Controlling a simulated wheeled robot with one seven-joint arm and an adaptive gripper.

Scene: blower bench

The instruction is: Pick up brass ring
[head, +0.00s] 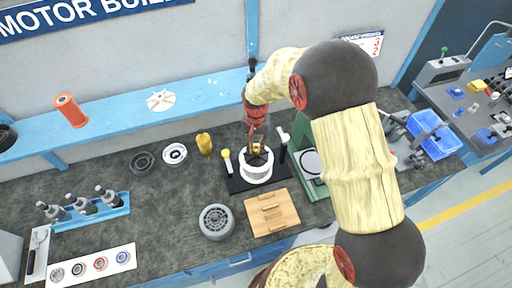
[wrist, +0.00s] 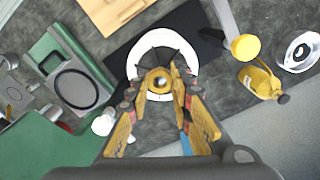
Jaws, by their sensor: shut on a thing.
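My gripper (wrist: 160,85) points down over a white round housing (wrist: 180,42) with dark fins inside it. Its orange-yellow fingers are shut on a small brass ring (wrist: 160,84), seen end-on with a pale round spot in its middle. In the head view my gripper (head: 257,141) is above the white housing (head: 257,172), and the fingers mostly hide the ring. I cannot tell whether the ring touches the fins or a shaft below it.
A black mat (head: 236,184) lies under the housing. A yellow-topped tool (head: 226,154) and a yellow bottle (head: 204,143) are at left, a green fixture (head: 311,184) at right. A wooden block (head: 271,213) and a grey motor (head: 216,221) are in front. Bare bench lies left of the motor.

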